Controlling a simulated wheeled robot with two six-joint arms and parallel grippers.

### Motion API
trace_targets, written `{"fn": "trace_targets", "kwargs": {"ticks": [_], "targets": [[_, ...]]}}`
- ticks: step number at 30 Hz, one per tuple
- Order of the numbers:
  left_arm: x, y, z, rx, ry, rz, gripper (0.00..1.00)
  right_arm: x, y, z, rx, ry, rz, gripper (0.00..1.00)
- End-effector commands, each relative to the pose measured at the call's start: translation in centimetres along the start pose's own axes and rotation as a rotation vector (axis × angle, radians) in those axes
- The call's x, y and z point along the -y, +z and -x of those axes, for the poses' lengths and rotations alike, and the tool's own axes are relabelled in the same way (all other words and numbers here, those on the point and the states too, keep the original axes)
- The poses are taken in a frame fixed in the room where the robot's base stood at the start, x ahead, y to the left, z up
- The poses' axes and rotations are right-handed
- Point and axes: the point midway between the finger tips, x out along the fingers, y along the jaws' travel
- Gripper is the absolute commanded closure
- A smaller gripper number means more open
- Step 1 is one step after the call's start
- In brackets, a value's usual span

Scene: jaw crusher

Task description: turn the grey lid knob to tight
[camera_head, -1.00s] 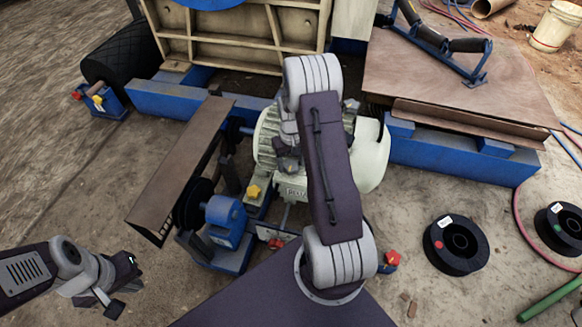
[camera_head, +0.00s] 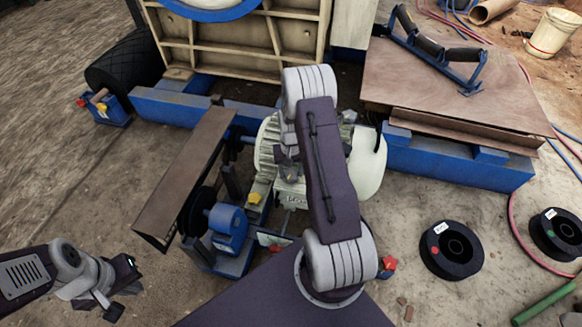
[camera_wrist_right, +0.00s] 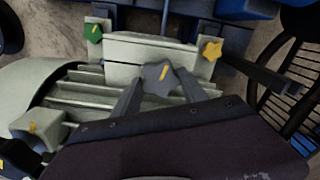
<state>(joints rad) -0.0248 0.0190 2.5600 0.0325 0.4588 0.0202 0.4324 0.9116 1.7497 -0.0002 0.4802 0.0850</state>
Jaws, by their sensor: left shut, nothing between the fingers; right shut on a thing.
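The grey lid knob (camera_wrist_right: 158,77) is star-shaped with a yellow mark on its face and shows in the right wrist view, at the pale ribbed motor housing. My right gripper (camera_wrist_right: 160,88) is shut on it, with one finger on each side. In the head view my right gripper (camera_head: 287,165) is over the pale motor (camera_head: 366,165), and my own arm hides much of it; I cannot make out the grey knob there. The yellow mark leans slightly right of upright in the wrist view. My left gripper (camera_head: 124,297) is shut and empty, over bare ground at lower left.
A green knob (camera_wrist_right: 93,33) and a yellow knob (camera_wrist_right: 210,48) flank the pale box in the wrist view. A brown guard plate (camera_head: 187,180) and blue bearing block (camera_head: 228,228) stand left of the motor. Black spools (camera_head: 450,249) lie on the ground at right.

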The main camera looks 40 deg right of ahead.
Motion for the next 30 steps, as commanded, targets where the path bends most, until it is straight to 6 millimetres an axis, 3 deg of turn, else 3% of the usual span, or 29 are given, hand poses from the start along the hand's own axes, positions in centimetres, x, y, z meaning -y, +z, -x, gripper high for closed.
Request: {"fn": "trace_targets", "kwargs": {"ticks": [3, 12, 30], "targets": [[0.0, -0.1, 1.4, 0.0, 0.0, 0.0, 1.0, 0.0, 0.1, 0.4, 0.002, 0.0, -0.077, 0.9], [-0.1, -0.3, 2.8, 0.0, 0.0, 0.0, 1.0, 0.0, 0.0, 0.2, 0.001, 0.0, -0.224, 0.9], [-0.1, -0.3, 3.1, 0.0, 0.0, 0.0, 1.0, 0.0, 0.0, 0.0, 0.001, 0.0, -0.275, 0.9]]}}
